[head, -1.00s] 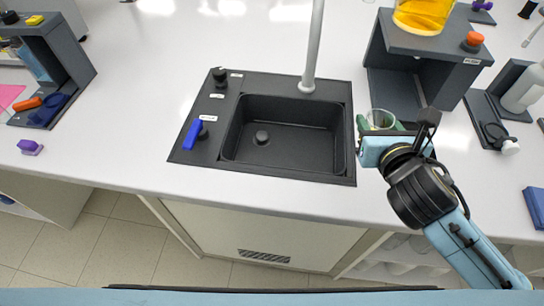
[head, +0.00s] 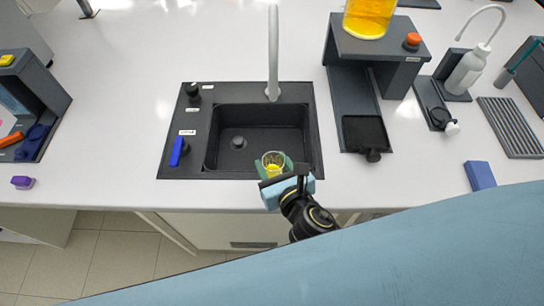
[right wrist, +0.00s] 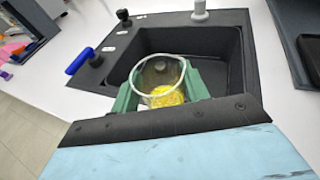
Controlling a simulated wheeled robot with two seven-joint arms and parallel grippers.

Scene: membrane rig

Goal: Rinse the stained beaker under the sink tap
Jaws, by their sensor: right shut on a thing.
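The beaker (head: 273,163) is clear glass with yellow at its bottom. My right gripper (head: 273,168) is shut on it, and its green fingers sit on either side of the glass. In the right wrist view the beaker (right wrist: 160,82) stands between the fingers with its open rim showing. It is over the front right part of the black sink (head: 214,140). The tap's grey spout (head: 273,50) rises at the sink's back edge, behind the beaker. A blue lever (head: 179,151) is on the sink's left panel. My left gripper is not in view.
A dark stand (head: 380,46) holding a vessel of yellow liquid (head: 369,14) is right of the sink, with a black plate (head: 366,133) before it. A wash bottle (head: 468,70) and grey rack (head: 512,125) are further right.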

